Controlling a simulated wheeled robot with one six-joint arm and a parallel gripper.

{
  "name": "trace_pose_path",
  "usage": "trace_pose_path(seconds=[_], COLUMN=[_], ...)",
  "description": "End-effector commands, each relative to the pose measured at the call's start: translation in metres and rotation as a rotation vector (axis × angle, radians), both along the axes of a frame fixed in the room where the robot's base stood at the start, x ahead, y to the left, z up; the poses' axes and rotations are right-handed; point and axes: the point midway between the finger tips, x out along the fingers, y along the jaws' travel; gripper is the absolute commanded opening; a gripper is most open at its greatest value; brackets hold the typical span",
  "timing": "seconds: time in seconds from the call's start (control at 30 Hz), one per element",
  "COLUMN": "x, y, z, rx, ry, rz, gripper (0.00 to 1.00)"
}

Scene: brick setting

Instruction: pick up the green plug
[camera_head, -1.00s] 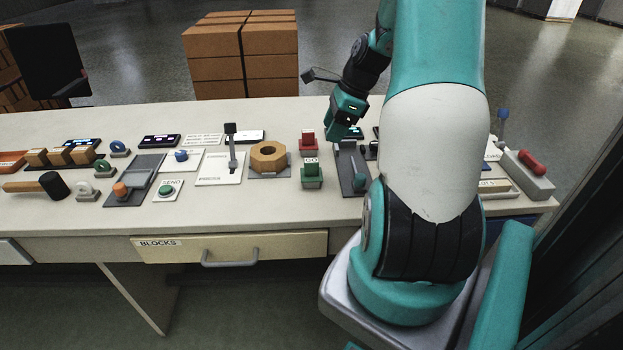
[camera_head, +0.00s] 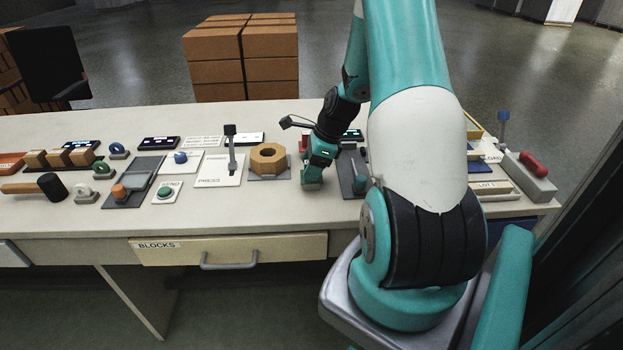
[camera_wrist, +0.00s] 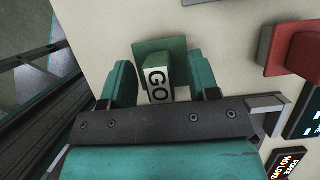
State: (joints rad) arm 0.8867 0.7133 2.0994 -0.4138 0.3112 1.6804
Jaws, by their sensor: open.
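The green plug is a small green block with a white face lettered GO. In the wrist view the green plug (camera_wrist: 158,58) stands between the two teal fingers of my gripper (camera_wrist: 164,82), which is open around it. A gap shows on the plug's left; the right side is closer to the finger. In the head view my gripper (camera_head: 313,178) is lowered over the plug's place on the table and hides most of it.
A red block (camera_wrist: 292,50) stands close to the right in the wrist view. The table front (camera_head: 265,215) is clear.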

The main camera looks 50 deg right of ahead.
Motion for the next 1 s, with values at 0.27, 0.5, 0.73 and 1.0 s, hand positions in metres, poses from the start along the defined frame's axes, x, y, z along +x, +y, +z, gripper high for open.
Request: trace_pose_path(seconds=[0.27, 0.5, 0.73, 1.0], x=[0.0, 0.0, 0.0, 0.001], y=[0.0, 0.0, -0.001, -0.001], z=[0.0, 0.001, 0.008, 0.054], rx=[0.0, 0.0, -0.001, -0.006], ry=[0.0, 0.0, -0.001, -0.005], rz=[0.0, 0.001, 0.001, 0.001], gripper=[0.16, 0.02, 0.02, 0.02])
